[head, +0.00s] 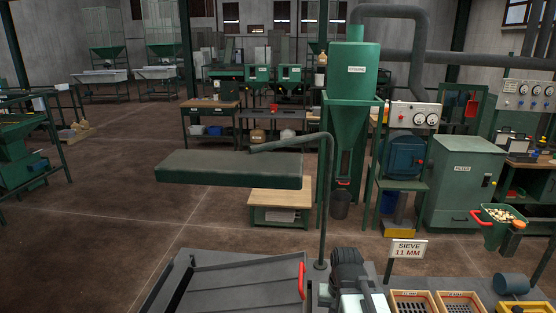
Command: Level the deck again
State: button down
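A grey flat deck (235,270) with raised edges lies at the bottom of the head view, cut off by the lower frame edge. A dark slot or step runs along its left side. I cannot tell from this view how far it tilts. A red handle (301,280) stands upright at its right edge. A dark ribbed motor-like part (348,268) sits just right of the deck. My gripper is not in view.
A green slab-like hood (230,170) hangs above and behind the deck beside a curved post (325,200). A "SIEVE 11 MM" sign (406,249), wooden screen boxes (415,302) and a green hopper of pale pieces (502,222) stand right.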

aim_at(276, 283)
jog(key=u, duration=0.4)
jog(key=k, duration=1.35)
jog(key=u, duration=0.7)
jog(key=i, duration=0.95)
jog(key=u, duration=0.5)
jog(key=i, duration=0.5)
jog(key=u, duration=0.5)
